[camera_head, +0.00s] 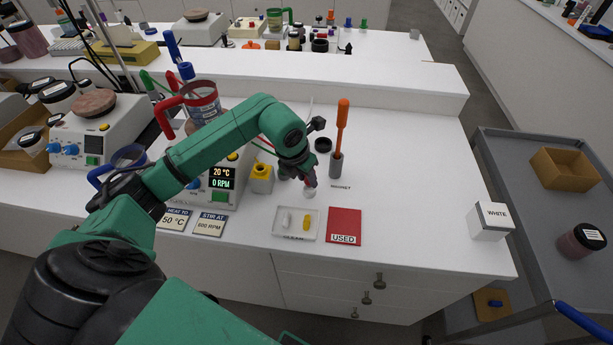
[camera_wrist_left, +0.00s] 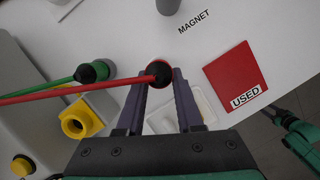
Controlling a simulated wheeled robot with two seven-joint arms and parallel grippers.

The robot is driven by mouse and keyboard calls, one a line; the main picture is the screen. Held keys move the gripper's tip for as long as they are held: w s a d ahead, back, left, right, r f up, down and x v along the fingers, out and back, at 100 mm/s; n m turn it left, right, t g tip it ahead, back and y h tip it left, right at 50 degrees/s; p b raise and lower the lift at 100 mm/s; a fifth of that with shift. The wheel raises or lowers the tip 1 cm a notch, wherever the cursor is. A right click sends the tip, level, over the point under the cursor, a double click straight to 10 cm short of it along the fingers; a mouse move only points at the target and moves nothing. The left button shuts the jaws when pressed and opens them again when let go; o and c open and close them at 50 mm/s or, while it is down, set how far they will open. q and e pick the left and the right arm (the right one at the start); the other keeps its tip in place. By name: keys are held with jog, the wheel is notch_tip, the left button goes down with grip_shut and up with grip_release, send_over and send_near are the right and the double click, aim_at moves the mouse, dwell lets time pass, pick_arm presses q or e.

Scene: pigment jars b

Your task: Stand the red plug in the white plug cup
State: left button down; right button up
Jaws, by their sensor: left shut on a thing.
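The red plug (camera_wrist_left: 150,66), with a black boot and a red lead running off to the left, sits between the fingertips of my left gripper (camera_wrist_left: 160,82) in the left wrist view. My left gripper (camera_head: 306,180) is shut on it, pointing down at the bench. In the head view, a small white cup (camera_head: 309,193) shows right under the fingertips, behind the clean tray. I cannot tell whether the plug is inside the cup or just above it, as the gripper and plug cover its mouth.
A yellow cup (camera_head: 262,180) and a green plug (camera_wrist_left: 93,72) are left of the gripper. A magnet rod (camera_head: 341,130) stands behind right.

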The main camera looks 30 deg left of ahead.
dwell(0.8)
pick_arm(q)
jog(key=shift+b, duration=0.35)
jog(key=shift+b, duration=0.3)
dwell(0.3)
jog(key=shift+f+b, duration=1.25)
jog(key=shift+f, duration=0.15)
jog(key=shift+c, duration=2.4)
grip_release()
jog(key=shift+r, duration=0.1)
